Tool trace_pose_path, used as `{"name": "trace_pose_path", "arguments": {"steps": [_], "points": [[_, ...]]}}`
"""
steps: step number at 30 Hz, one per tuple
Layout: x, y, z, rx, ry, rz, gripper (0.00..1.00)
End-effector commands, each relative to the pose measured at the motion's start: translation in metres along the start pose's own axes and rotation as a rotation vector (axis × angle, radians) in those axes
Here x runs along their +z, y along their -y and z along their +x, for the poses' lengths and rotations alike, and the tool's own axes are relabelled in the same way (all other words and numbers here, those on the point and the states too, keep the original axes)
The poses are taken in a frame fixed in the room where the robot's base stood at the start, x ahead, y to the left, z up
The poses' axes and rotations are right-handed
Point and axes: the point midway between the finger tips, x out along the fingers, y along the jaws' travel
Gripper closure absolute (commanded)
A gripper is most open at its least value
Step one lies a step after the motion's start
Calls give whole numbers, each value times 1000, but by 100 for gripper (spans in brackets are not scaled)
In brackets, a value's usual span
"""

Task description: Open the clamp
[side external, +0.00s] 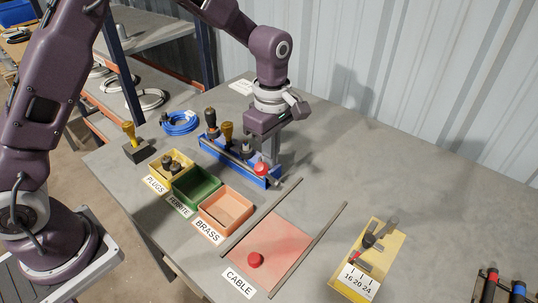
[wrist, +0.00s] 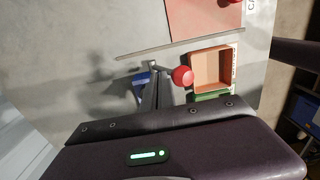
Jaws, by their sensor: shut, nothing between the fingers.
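A blue fixture (side external: 232,160) stands mid-table and holds several upright pieces with black and yellow tops. A red ball knob (side external: 261,168) sits at its near right end; I take it for the clamp's handle. The knob also shows in the wrist view (wrist: 182,76). My gripper (side external: 276,163) points down beside the knob, its fingers together and empty. In the wrist view the fingers (wrist: 153,72) are just left of the knob; whether they touch it I cannot tell. The fingers hide much of the blue fixture there, and the clamp's jaw cannot be made out.
Yellow (side external: 170,176), green (side external: 194,191) and orange (side external: 226,211) bins stand in front of the fixture. A pink mat (side external: 270,240) with a red button lies between two rails. A yellow board (side external: 352,285) lies right. A blue cable coil (side external: 181,124) lies behind. The back right table is clear.

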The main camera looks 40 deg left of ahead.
Motion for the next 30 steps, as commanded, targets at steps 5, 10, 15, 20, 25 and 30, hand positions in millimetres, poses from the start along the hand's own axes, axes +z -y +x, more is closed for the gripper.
{"name": "trace_pose_path", "arguments": {"steps": [5,10,15,20,25,30], "points": [[0,-4,-13,6,1,-1,100],[0,-4,-41,9,2,-1,100],[0,-4,-59,7,1,-1,100],[0,-3,-62,6,1,-1,100],[-2,0,-68,14,5,21,100],[-31,56,-139,143,20,375,100]]}}
